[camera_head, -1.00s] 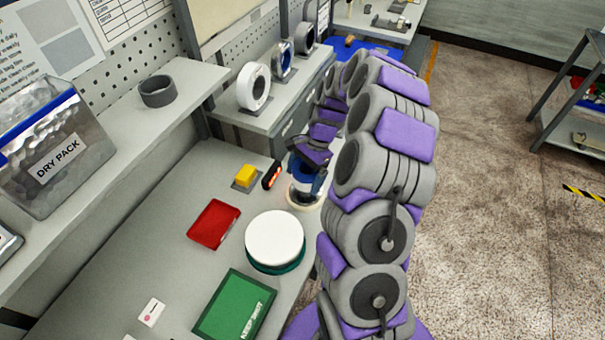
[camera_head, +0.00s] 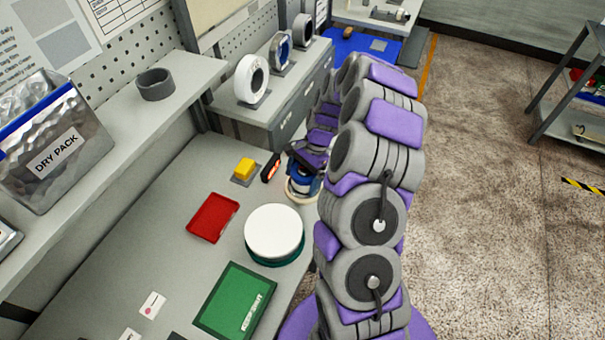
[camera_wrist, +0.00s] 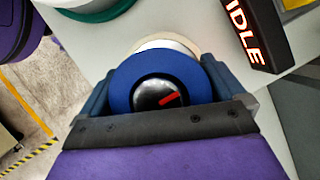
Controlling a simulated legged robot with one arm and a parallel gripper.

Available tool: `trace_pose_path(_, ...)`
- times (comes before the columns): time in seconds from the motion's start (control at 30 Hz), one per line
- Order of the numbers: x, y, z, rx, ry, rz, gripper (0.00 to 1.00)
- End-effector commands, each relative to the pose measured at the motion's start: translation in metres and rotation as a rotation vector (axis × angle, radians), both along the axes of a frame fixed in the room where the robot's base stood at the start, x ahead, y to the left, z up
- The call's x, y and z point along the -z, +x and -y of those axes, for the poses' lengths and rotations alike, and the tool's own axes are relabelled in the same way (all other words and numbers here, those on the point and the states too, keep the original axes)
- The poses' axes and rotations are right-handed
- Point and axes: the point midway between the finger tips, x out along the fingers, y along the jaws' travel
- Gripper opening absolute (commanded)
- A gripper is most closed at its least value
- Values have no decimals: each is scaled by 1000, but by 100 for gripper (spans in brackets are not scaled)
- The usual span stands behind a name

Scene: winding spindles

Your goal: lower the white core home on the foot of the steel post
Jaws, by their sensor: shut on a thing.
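My gripper (camera_head: 305,172) is at the bench's right edge, its two blue-grey fingers (camera_wrist: 168,72) on either side of a blue-faced ring-shaped core (camera_wrist: 127,82). The gripper is shut on it. The steel post's rounded top (camera_wrist: 147,93), with a red mark, shows inside the core's dark hole, so the core is around the post. A cream-white rim (camera_wrist: 163,45) shows beyond the blue face; I cannot tell whether it belongs to the core or lies below it. The post's foot is hidden, so any gap under the core cannot be seen.
An IDLE sign (camera_wrist: 245,30) stands close beside the gripper. A yellow block (camera_head: 245,168), red tray (camera_head: 212,218), white round disc on a green base (camera_head: 274,231) and green mat (camera_head: 236,298) lie on the bench. Spools (camera_head: 250,80) stand on the cabinet behind.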

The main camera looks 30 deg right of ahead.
Motion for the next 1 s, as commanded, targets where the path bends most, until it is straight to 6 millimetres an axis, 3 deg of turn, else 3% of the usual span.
trace_pose_path(0.37,2,0,0,0,0,0,66)
trace_pose_path(0.4,2,0,0,0,0,0,100)
trace_pose_path(0.83,2,0,0,0,0,0,100)
trace_pose_path(1.0,-7,1,0,-1,0,3,100)
